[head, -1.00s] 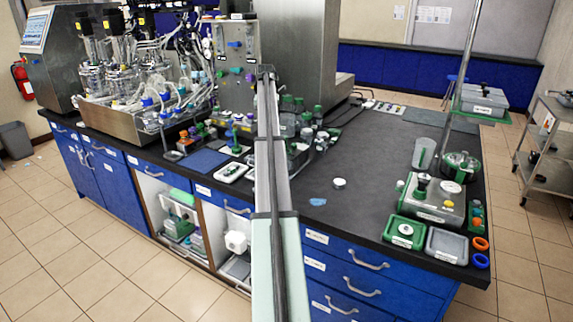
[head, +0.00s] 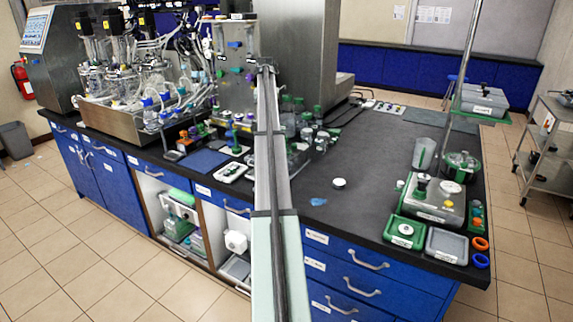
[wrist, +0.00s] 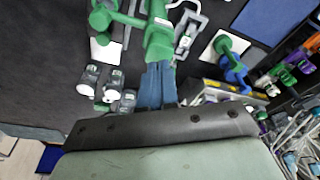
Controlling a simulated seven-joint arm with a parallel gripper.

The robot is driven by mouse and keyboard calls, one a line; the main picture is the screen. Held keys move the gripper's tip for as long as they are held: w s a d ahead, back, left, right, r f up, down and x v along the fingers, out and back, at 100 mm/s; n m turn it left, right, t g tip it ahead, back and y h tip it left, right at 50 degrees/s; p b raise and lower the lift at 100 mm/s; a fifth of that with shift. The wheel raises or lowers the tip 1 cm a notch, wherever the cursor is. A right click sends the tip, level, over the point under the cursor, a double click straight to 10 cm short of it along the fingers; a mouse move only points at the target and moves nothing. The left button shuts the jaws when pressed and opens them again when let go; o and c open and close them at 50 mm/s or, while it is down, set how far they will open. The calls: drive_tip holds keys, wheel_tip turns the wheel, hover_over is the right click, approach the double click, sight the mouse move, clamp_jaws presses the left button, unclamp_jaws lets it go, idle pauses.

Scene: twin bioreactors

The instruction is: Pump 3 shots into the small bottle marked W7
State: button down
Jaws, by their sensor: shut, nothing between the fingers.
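My gripper (wrist: 156,86) shows in the wrist view as two blue-grey fingers side by side, shut with nothing between them. The fingertips are at or just above a green pump-like part (wrist: 158,38); I cannot tell whether they touch. Several small bottles (wrist: 113,82) with pale labels stand to the left of the fingers. Small green-capped bottles (head: 300,104) also show in the head view, partly behind my arm. No label can be read as W7. In the head view my gripper is hidden behind my arm.
A green and blue fixture (wrist: 232,65) stands to the right of the fingers. In the head view, a steel bioreactor rig (head: 120,110) with tubing is at left. A green-trimmed device (head: 437,200) and trays (head: 446,244) are at right. The middle-right of the black bench (head: 380,140) is mostly clear.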

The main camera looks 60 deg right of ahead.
drive_tip(key=shift+f, duration=0.15)
drive_tip(key=shift+a+x, duration=0.15)
drive_tip(key=shift+x, duration=0.6)
drive_tip(key=shift+a+x, duration=0.1)
drive_tip(key=shift+x, duration=0.65)
drive_tip(key=shift+s, duration=0.15)
drive_tip(key=shift+d+v, duration=0.15)
drive_tip(key=shift+v, duration=0.65)
drive_tip(key=shift+d+v, duration=0.1)
drive_tip(key=shift+v, duration=0.7)
drive_tip(key=shift+f, duration=0.2)
drive_tip(key=shift+a+x, duration=0.1)
drive_tip(key=shift+x, duration=0.6)
drive_tip(key=shift+a+x, duration=0.15)
drive_tip(key=shift+x, duration=0.55)
drive_tip(key=shift+f, duration=0.1)
drive_tip(key=shift+d+v, duration=0.15)
drive_tip(key=shift+v, duration=0.7)
drive_tip(key=shift+d+v, duration=0.15)
drive_tip(key=shift+v, duration=0.7)
